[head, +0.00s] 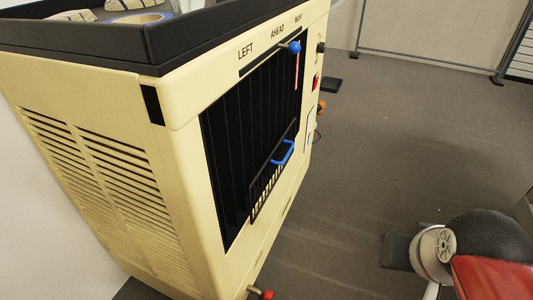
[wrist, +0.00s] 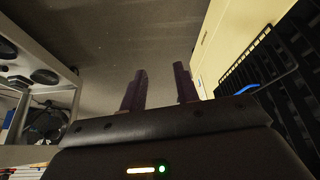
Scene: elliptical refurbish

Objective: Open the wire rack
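The wire rack (head: 255,199) is a black wire frame with a blue handle (head: 284,153). It sits low in the dark front opening of a cream cabinet. In the wrist view the rack (wrist: 238,62) shows at the right, and its blue handle (wrist: 248,88) shows partly beyond my gripper's body. My gripper (wrist: 158,84) has its two dark fingers apart with nothing between them. The fingers are to the left of the rack in that view and apart from it. I cannot make out the fingers in the head view.
A grey shelf unit (wrist: 48,55) stands at the left in the wrist view.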

